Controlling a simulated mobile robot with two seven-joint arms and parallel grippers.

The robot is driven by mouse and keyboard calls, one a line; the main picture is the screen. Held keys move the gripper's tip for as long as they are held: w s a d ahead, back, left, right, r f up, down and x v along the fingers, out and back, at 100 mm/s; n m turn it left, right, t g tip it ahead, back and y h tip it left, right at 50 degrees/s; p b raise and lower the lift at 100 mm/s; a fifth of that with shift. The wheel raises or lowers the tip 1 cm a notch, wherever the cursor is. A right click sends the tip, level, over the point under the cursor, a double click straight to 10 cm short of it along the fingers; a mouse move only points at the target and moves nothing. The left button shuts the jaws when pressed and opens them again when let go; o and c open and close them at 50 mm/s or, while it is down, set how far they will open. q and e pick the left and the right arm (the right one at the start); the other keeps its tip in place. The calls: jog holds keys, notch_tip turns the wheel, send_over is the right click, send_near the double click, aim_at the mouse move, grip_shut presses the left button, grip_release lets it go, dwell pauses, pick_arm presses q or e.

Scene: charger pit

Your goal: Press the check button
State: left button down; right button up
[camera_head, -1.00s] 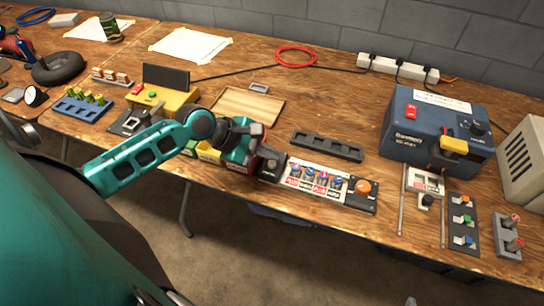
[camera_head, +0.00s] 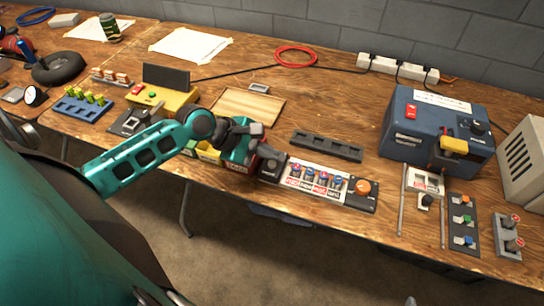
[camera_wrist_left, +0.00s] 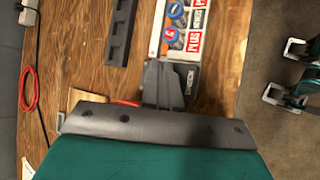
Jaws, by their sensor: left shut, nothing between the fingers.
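A charger strip (camera_head: 318,179) with several blue-topped cells in a row lies near the table's front edge. A round orange button (camera_head: 362,187) is at its right end; I cannot read a check label on it. My left gripper (camera_head: 272,163) is shut and empty at the strip's left end, away from the orange button. In the left wrist view its fingers (camera_wrist_left: 163,84) cover part of the strip's end, so contact is unclear. My right gripper (camera_wrist_left: 284,72) shows at the right edge of the left wrist view, fingers apart, over the floor.
A dark empty tray (camera_head: 327,147) lies behind the strip. A blue machine (camera_head: 430,130) stands to the right, with a panel of coloured knobs (camera_head: 463,222) in front. Small bins (camera_head: 208,151) sit under my left arm. A red cable coil (camera_head: 296,56) lies at the back.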

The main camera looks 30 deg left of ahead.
dwell(0.8)
pick_arm(q)
jog(key=shift+f+p, duration=0.3)
jog(key=shift+p, duration=0.1)
jog(key=shift+f, duration=0.15)
jog(key=shift+f, duration=0.4)
dwell(0.6)
jog(key=shift+r, duration=0.1)
jog(key=shift+r+p, duration=0.75)
jog(key=shift+p, duration=0.65)
